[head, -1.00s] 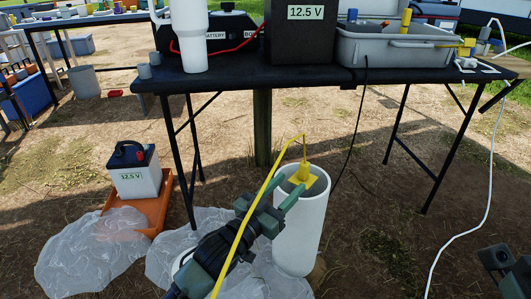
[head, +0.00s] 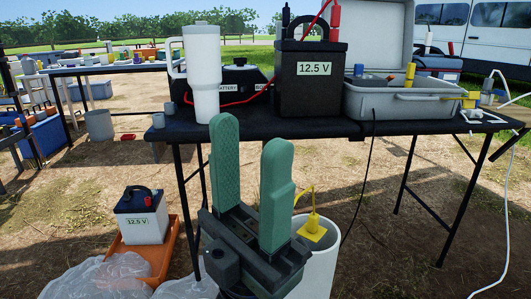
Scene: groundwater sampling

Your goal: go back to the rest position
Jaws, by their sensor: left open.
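My left gripper (head: 250,131) stands upright in the lower middle of the head view. Its two green fingers are apart, with nothing between them. It is in front of the table and hides part of the white well pipe (head: 322,262). A yellow fitting (head: 312,228) with a thin yellow tube sits at the pipe's top, to the right of the fingers. My right gripper is out of view.
The black table (head: 300,130) carries a white tumbler (head: 201,72), a black 12.5 V battery (head: 312,84) and a grey bin (head: 404,104). A smaller battery (head: 141,218) stands in an orange tray (head: 172,250) on the ground. Clear plastic sheeting (head: 98,277) lies in front.

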